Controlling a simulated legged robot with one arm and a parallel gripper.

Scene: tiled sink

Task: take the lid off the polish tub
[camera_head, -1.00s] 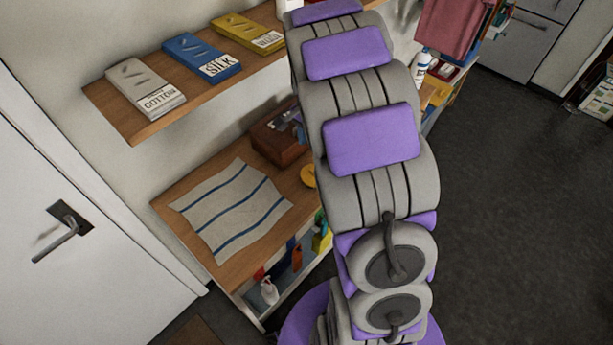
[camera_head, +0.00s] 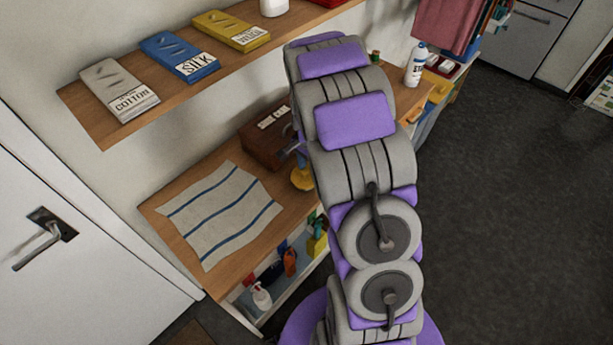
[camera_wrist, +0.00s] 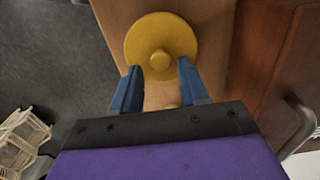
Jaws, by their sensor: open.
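A round yellow lid with a small central knob (camera_wrist: 160,57) shows at the top of the wrist view, seen from above over the wooden counter. I take it to be the polish tub's lid; the tub's body is hidden beneath it. The yellow piece also shows in the head view (camera_head: 302,179), partly covered by my arm. My gripper (camera_wrist: 161,69) is open, its two blue fingers pointing at the lid's near edge, one on each side of the knob's line. Nothing is between the fingertips except the view of the lid's edge; I cannot tell whether they touch it.
A brown wooden box (camera_head: 266,143) stands beside the lid, on the right in the wrist view (camera_wrist: 284,60). A striped cloth (camera_head: 222,215) lies on the counter (camera_head: 160,207). A shelf above holds cotton, silk and yellow packets. A white bottle (camera_head: 416,66) stands farther right.

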